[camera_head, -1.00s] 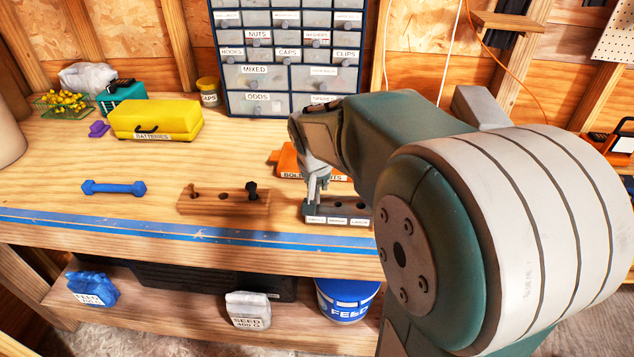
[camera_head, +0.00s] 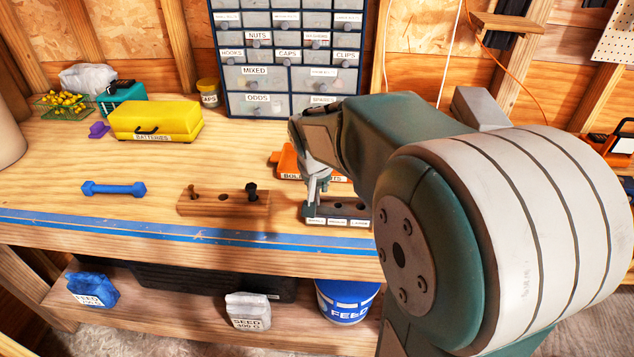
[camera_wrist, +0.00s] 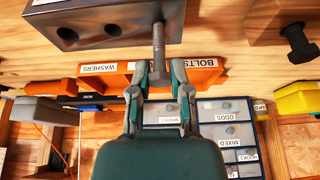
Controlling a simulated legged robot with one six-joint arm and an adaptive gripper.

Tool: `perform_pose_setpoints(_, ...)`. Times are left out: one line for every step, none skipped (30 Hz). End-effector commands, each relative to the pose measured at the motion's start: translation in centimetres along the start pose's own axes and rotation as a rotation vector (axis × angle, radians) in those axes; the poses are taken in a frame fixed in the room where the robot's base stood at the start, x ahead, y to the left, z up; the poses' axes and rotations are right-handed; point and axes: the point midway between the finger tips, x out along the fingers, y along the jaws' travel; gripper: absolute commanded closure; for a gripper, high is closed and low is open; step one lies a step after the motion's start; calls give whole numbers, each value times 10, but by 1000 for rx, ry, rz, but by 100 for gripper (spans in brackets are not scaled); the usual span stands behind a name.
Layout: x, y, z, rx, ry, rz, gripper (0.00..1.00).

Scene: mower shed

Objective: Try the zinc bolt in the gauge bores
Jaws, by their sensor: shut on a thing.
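My gripper (camera_wrist: 160,85) is shut on the zinc bolt (camera_wrist: 158,50), a grey threaded shank. In the head view my gripper (camera_head: 318,188) is over the left end of the dark gauge block (camera_head: 338,215), which has several white labels along its front. In the wrist view the gauge block (camera_wrist: 90,15) is at the top, upside down, with two empty bores showing. The bolt's far end meets the block at the end bore; I cannot tell whether it is inside it. The wooden bolt rack (camera_head: 223,208) stands left of the gauge, holding a dark bolt (camera_head: 251,188) and a brass-coloured one (camera_head: 193,194).
An orange tray (camera_head: 284,163) labelled for bolts and washers is just behind the gauge. A blue drawer cabinet (camera_head: 290,60) stands behind it. A yellow batteries case (camera_head: 155,120) and a blue dumbbell-shaped item (camera_head: 113,188) are to the left. Bench room is clear between dumbbell and rack.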

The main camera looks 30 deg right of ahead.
Motion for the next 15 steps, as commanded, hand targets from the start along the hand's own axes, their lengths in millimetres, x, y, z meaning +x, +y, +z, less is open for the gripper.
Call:
perform_pose_setpoints(0, 0, 0, 0, 0, 0, 100)
perform_pose_setpoints(0, 0, 0, 0, 0, 0, 100)
perform_pose_setpoints(0, 0, 0, 0, 0, 0, 100)
perform_pose_setpoints(-1, 0, 0, 0, 0, 0, 100)
perform_pose_setpoints(-1, 0, -1, 0, 1, 0, 100)
perform_pose_setpoints(-2, 0, -1, 0, 1, 0, 100)
perform_pose_setpoints(-3, 0, -2, 0, 1, 0, 100)
perform_pose_setpoints(-4, 0, -2, 0, 1, 0, 100)
perform_pose_setpoints(-5, 0, -2, 0, 1, 0, 100)
perform_pose_setpoints(-6, 0, -3, 0, 1, 0, 100)
perform_pose_setpoints(-6, 0, -3, 0, 1, 0, 100)
perform_pose_setpoints(-7, 0, -3, 0, 1, 0, 100)
perform_pose_setpoints(-8, 0, -4, 0, 1, 0, 100)
perform_pose_setpoints(-9, 0, -4, 1, 2, 0, 100)
perform_pose_setpoints(-12, 0, -5, 1, 3, -1, 100)
